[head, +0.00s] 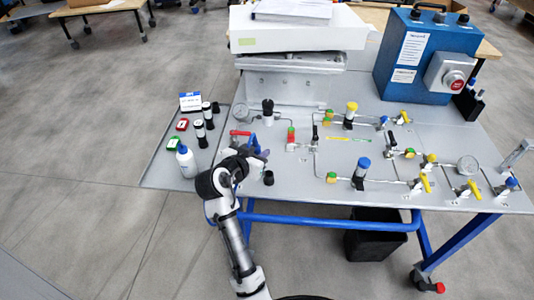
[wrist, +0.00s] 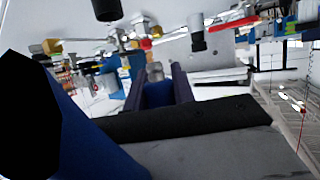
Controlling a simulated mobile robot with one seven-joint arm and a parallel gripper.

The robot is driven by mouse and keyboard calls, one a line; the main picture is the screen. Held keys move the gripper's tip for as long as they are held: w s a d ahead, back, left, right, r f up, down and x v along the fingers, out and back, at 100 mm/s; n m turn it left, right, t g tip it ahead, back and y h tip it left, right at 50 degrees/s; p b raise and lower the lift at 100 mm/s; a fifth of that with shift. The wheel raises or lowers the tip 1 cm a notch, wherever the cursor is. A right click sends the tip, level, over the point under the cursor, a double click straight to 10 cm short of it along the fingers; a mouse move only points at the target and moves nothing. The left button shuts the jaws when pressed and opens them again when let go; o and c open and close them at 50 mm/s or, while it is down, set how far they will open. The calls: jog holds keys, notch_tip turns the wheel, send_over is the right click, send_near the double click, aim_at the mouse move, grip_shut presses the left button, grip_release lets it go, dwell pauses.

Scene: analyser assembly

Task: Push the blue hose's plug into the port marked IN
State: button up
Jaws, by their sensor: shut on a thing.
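My gripper (head: 260,154) is over the left part of the grey panel table, near the red-handled valve. In the wrist view its two dark fingers (wrist: 158,88) are shut on a blue piece (wrist: 158,95), which I take for the blue hose's plug. The fingers hide much of it. In the head view a bit of blue (head: 253,141) shows just beyond the fingers. The hose's run cannot be made out. I cannot read an IN mark in either view, and I cannot tell whether the plug touches a port.
A red-handled valve (head: 240,133) and a black knob (head: 268,106) stand close by. A white bottle (head: 187,161) stands to the left. Pipes and valves fill the right; a blue box (head: 425,55) stands behind.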

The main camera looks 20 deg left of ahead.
jog(key=a, duration=0.2)
jog(key=s+a+b, duration=0.1)
jog(key=a, duration=0.2)
jog(key=s+a+f, duration=0.1)
jog(key=a, duration=0.2)
jog(key=shift+s+a+f+b, duration=0.1)
jog(key=shift+s+a+b, duration=0.1)
jog(key=shift+b, duration=0.1)
jog(key=shift+s+a+f+b, duration=0.15)
jog(key=shift+a+f+b, duration=0.1)
jog(key=shift+a, duration=0.2)
jog(key=shift+s+a+f+b, duration=0.1)
jog(key=shift+a+f+b, duration=0.1)
jog(key=shift+a, duration=0.2)
jog(key=shift+w+f, duration=0.1)
jog(key=shift+f, duration=0.1)
jog(key=shift+w+d+f+b, duration=0.15)
jog(key=shift+w+f+b, duration=0.55)
jog(key=shift+f+b, duration=0.25)
jog(key=shift+f+b, duration=0.3)
dwell(0.7)
jog(key=shift+f+b, duration=0.35)
jog(key=shift+f, duration=0.05)
